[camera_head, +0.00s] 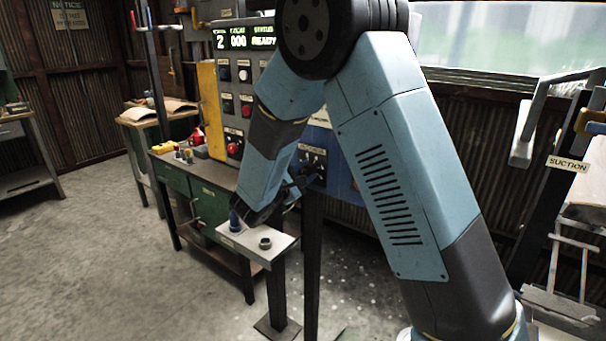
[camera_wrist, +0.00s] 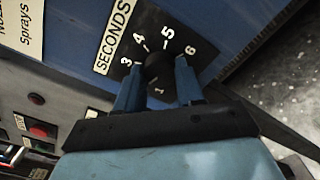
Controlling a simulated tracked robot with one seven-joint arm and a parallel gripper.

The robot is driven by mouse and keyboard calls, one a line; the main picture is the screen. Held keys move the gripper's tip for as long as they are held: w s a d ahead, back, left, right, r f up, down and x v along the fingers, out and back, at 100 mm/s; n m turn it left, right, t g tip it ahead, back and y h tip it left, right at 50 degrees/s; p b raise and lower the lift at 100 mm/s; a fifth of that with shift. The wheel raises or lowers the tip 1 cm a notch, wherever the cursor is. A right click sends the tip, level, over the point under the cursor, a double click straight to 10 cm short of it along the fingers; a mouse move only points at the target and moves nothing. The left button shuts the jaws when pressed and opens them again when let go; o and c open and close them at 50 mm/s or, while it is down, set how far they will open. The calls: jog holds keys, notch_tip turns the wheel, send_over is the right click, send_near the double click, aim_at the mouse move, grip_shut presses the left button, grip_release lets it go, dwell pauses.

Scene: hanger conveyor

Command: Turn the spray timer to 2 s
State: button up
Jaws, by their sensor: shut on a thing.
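The spray timer is a dark dial plate (camera_wrist: 181,25) on a blue panel, headed by a white "SECONDS" label (camera_wrist: 115,37). In the wrist view the numbers 3, 4, 5, 6 and 1 show around its black knob (camera_wrist: 153,64); the 2 is hidden, apparently behind the left finger. My gripper (camera_wrist: 155,72) is shut on the knob, with one blue finger on each side. I cannot tell which number the knob points to. In the head view my gripper (camera_head: 304,181) reaches the lower part of the blue panel, partly covered by my arm.
A control panel with buttons (camera_head: 244,75) and a green display (camera_head: 240,39) stands left of my arm. A small white stand (camera_head: 232,238) with a blue cylinder and a dark ring is below my gripper. A green workbench (camera_head: 209,198) is at left. Open floor lies front left.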

jog(key=o, duration=1)
jog(key=shift+o, duration=0.2)
jog(key=v, duration=1.4)
jog(key=shift+w+f, duration=0.1)
jog(key=s+d+r+m+g, duration=0.2)
jog(key=s+d+m+g, duration=0.15)
jog(key=d, duration=0.45)
jog(key=s+d+r+m+g+y, duration=0.1)
jog(key=s+d+r+m+g, duration=0.2)
jog(key=d, duration=0.5)
jog(key=s+d+r+m+g, duration=0.1)
jog(key=d+r+m+g, duration=0.15)
jog(key=d+g, duration=0.35)
jog(key=s+d+r+m+t+y, duration=0.2)
jog(key=s+m+y, duration=0.3)
jog(key=s, duration=0.3)
jog(key=s+d+r+m+t+y, duration=0.2)
jog(key=s+d+m+y, duration=0.2)
jog(key=s, duration=0.4)
jog(key=shift+d+r+m+y, duration=0.4)
jog(key=shift+d+y, duration=0.1)
